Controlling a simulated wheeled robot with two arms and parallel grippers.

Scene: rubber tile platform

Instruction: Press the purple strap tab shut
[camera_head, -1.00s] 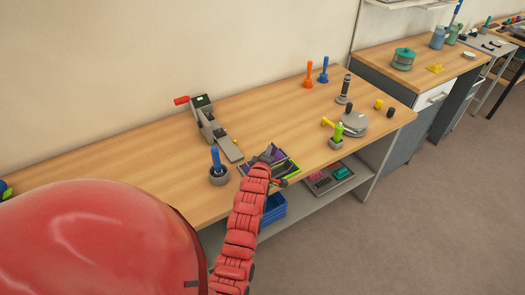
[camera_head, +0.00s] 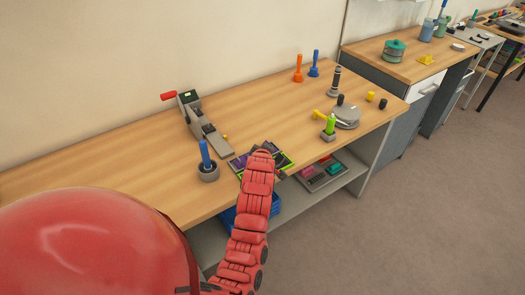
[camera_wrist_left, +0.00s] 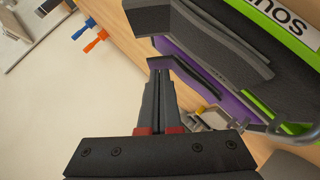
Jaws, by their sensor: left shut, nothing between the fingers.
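A dark item with purple and bright green parts (camera_head: 238,163) lies at the table's front edge in the head view, partly covered by my left arm. In the left wrist view, its green-edged panel (camera_wrist_left: 243,10) has a white label, and a dark strap (camera_wrist_left: 215,42) crosses a purple surface (camera_wrist_left: 198,72). My right gripper is not in view.
A blue-handled tool in a round holder (camera_head: 207,172) and a grey device with a red handle (camera_head: 196,120) stand left of the item. The table's back left is clear.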

